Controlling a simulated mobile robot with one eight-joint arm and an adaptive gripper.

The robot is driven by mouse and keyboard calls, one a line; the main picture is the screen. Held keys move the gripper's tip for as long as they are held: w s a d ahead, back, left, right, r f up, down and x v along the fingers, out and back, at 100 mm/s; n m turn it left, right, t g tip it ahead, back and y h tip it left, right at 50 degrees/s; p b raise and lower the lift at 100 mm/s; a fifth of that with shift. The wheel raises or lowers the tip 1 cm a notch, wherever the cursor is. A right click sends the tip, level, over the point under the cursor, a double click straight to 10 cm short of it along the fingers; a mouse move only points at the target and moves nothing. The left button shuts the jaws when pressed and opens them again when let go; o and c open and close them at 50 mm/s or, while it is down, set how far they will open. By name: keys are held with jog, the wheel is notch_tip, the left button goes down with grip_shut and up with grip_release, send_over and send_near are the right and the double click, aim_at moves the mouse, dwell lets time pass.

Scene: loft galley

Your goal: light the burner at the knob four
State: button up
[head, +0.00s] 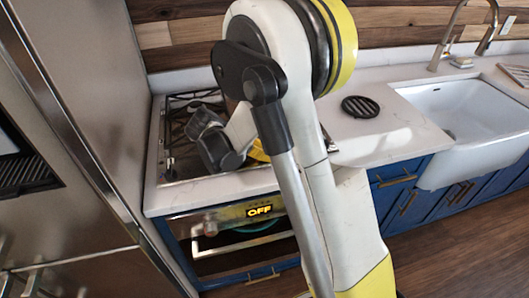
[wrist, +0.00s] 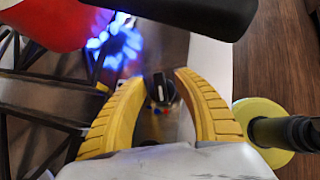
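In the wrist view a dark knob (wrist: 163,88) with a pale pointer line stands between the two yellow fingers of my gripper (wrist: 157,77). The fingers are open around it, with a gap showing on the left; contact on the right is unclear. Blue flame (wrist: 120,42) burns at the upper left under a red vessel (wrist: 45,22). In the head view my gripper is mostly hidden behind my arm, over the front right of the cooktop (head: 172,168). The knobs are hidden there, and I cannot tell the knob's number.
A black handle (wrist: 205,14) crosses the top of the wrist view, beyond the knob. Black grates (wrist: 45,92) lie on the left. The oven display (head: 259,210) reads OFF. A black round trivet (head: 360,106) lies on the counter, left of the white sink (head: 440,165).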

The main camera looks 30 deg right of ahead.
grip_shut()
jog(key=shift+w+m+g, duration=0.1)
jog(key=shift+m+g, duration=0.7)
jog(key=shift+m, duration=0.2)
jog(key=m+g, duration=0.2)
jog(key=shift+m+y, duration=0.3)
grip_release()
